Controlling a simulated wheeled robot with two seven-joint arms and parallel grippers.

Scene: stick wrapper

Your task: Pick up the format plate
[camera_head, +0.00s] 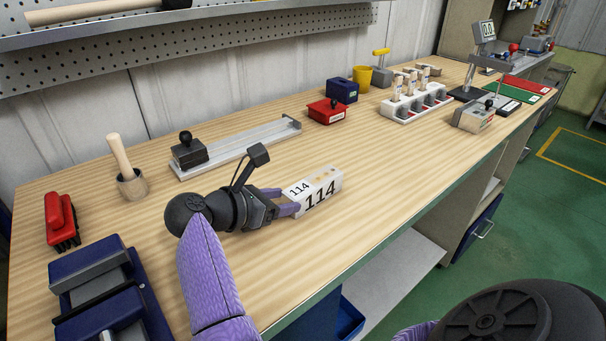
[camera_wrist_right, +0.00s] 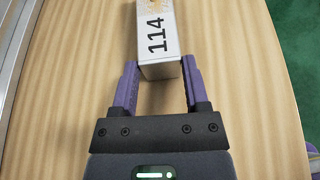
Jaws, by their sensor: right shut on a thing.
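The format plate (camera_head: 322,193) is a white block marked 114 with small tan spots on top, near the middle of the workbench in the head view. It also shows in the right wrist view (camera_wrist_right: 158,40), its near end between the fingers. My right gripper (camera_head: 286,201) is shut on this near end with its purple fingers; in the wrist view the gripper (camera_wrist_right: 159,72) has one finger on each side. I cannot tell whether the plate rests on the wood or is just above it. My left gripper is not in view.
The wooden workbench (camera_head: 390,165) is clear around the plate. Behind stand a metal rail with a black block (camera_head: 189,150), a red box (camera_head: 328,111) and a white rack (camera_head: 415,105). The bench edge is close at right.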

